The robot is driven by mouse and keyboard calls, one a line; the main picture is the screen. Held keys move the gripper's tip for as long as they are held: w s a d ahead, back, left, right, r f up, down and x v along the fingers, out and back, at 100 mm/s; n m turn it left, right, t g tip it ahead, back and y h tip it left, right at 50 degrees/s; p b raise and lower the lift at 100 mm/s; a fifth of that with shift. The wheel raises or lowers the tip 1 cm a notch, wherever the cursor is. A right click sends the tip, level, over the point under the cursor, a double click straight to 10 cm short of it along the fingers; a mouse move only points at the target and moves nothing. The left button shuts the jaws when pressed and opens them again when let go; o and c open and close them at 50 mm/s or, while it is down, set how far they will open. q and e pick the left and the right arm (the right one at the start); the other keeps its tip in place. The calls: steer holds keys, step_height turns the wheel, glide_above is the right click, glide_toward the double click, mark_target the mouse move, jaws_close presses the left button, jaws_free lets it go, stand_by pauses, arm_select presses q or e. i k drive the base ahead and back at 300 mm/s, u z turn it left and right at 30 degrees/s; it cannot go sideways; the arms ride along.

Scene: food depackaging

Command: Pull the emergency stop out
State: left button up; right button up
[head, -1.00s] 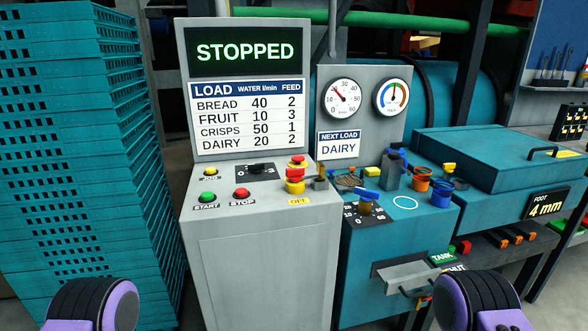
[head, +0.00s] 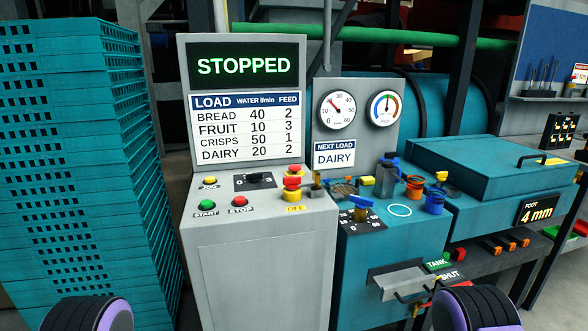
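The emergency stop (head: 292,183) is a red mushroom button on a yellow collar. It stands at the right rear of the sloping top of the grey control console (head: 255,215). A small red-and-yellow part shows just behind its head. I cannot tell from this view whether the button is pressed in. The display (head: 244,66) above the console reads STOPPED. Only rounded black and purple parts of my arms show at the bottom left and bottom right, well apart from the console. Neither gripper is in view.
The console also carries a green START button (head: 208,204), a red STOP button (head: 239,202), a yellow JOG button (head: 209,180) and a black selector. Stacked teal crates (head: 75,170) stand left. A teal machine (head: 385,270) with knobs and a lever stands close right.

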mark_target(295, 168)
steer(key=k, duration=1.2)
steer(key=u, duration=0.45)
steer(key=i, duration=1.7)
steer(key=z, duration=0.6)
